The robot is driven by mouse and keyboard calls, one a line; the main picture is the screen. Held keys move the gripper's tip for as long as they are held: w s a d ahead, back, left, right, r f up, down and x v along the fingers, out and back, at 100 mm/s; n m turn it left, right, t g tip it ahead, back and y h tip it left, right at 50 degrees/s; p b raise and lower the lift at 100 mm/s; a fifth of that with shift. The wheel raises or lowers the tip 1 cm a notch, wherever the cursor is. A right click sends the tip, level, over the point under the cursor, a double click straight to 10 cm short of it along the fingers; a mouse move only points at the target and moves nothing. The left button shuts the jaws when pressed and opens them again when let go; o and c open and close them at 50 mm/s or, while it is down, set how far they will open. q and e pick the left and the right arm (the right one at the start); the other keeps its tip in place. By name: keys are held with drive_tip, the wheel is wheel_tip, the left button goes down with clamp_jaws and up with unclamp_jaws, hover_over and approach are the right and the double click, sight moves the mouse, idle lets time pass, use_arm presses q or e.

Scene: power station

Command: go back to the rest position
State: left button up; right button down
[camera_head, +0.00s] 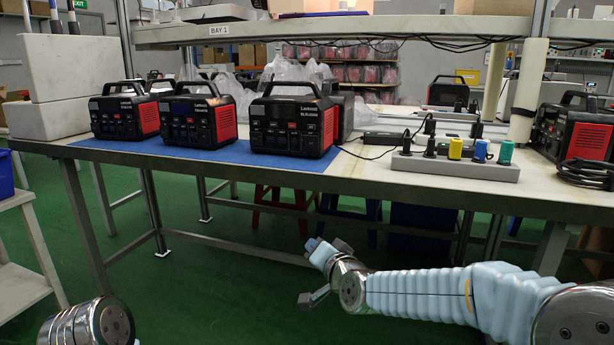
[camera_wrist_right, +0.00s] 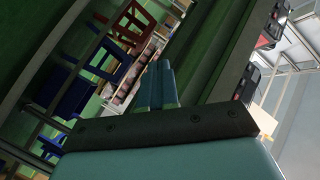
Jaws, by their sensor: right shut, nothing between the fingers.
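My right gripper (camera_head: 315,248) hangs in front of the workbench (camera_head: 374,183), below the level of its top. Its arm comes in from the right with a pale blue ribbed sleeve. In the right wrist view, the two blue fingers (camera_wrist_right: 157,86) are together with nothing between them. The gripper is apart from the bench and touches nothing that I can see. Of my left arm, only a silver and blue part shows at the lower left of the head view; the left gripper is out of view.
Another power station (camera_head: 576,135) stands far right. A red stool (camera_head: 283,207) is beneath the bench. Green floor (camera_head: 220,290) is clear in front.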

drive_tip(key=s+d+f+n+g+h, duration=0.1)
drive_tip(key=s+d+f+g, duration=0.25)
drive_tip(key=f, duration=0.75)
drive_tip(key=s+d+f+g+h, duration=0.15)
drive_tip(key=s+f, duration=0.25)
drive_tip(key=f, duration=0.7)
drive_tip(key=s+d+f+n+g, duration=0.1)
drive_tip(key=s+d+f+g, duration=0.25)
drive_tip(key=f, duration=0.75)
drive_tip(key=s+d+f+g, duration=0.1)
drive_tip(key=s+f+g, duration=0.1)
drive_tip(key=s+f, duration=0.55)
drive_tip(key=s+d+f+g, duration=0.1)
drive_tip(key=s+f+g, duration=0.25)
drive_tip(key=s, duration=0.75)
wheel_tip(320, 180, up, 11)
drive_tip(key=s+n+p, duration=0.1)
drive_tip(key=s+p, duration=0.1)
drive_tip(key=p, duration=1.1)
drive_tip(key=shift+s+a+r, duration=0.2)
drive_tip(key=shift+a, duration=0.15)
drive_tip(key=shift+y, duration=0.25)
